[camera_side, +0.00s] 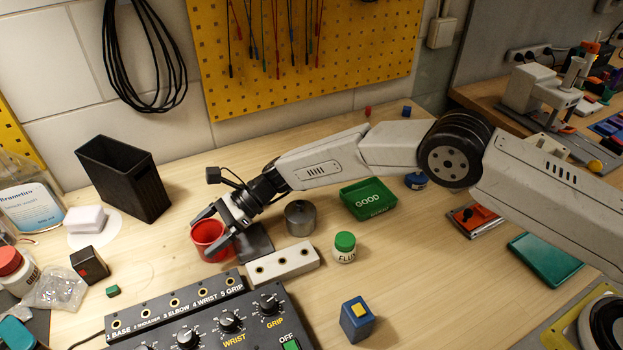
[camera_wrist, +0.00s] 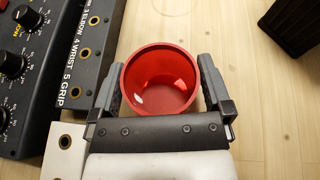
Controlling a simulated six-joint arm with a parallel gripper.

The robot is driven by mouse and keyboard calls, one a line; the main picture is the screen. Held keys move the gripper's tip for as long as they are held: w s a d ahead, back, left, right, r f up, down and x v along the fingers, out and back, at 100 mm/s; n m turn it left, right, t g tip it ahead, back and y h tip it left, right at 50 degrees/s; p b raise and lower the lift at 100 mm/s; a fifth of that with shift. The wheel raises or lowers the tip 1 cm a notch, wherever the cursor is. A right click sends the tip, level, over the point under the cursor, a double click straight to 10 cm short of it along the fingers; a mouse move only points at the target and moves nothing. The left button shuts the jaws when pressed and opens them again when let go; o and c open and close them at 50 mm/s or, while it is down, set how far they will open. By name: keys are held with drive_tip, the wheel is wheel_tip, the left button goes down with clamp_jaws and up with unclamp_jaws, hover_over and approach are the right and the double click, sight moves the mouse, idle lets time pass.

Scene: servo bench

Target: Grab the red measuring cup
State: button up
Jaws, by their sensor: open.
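The red measuring cup (camera_side: 209,240) stands upright on the wooden bench at centre left in the side view. In the wrist view the red cup (camera_wrist: 160,80) is seen from above, open and empty inside. My gripper (camera_side: 207,236) is open, with one finger on either side of the cup. In the wrist view my gripper's fingers (camera_wrist: 161,88) flank the cup's left and right walls, very close to it. I cannot tell whether either finger touches the wall. No handle shows on the cup.
A black control box (camera_side: 205,310) lies just in front of the cup. A white block with holes (camera_side: 283,264), a grey metal cup (camera_side: 300,218) and a green GOOD tray (camera_side: 368,199) stand to the right. A black bin (camera_side: 125,178) stands behind left. Bare bench lies left of the cup.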

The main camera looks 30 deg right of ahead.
idle(0.3)
drive_tip(key=c, duration=1)
drive_tip(key=shift+o, duration=0.2)
drive_tip(key=shift+r, duration=0.15)
drive_tip(key=shift+r, duration=1.45)
drive_tip(key=s+d+r, duration=0.8)
drive_tip(key=s+r, duration=0.1)
drive_tip(key=s, duration=0.2)
drive_tip(key=shift+s+d+r, duration=0.15)
drive_tip(key=shift+s+r, duration=0.05)
drive_tip(key=shift+r, duration=0.2)
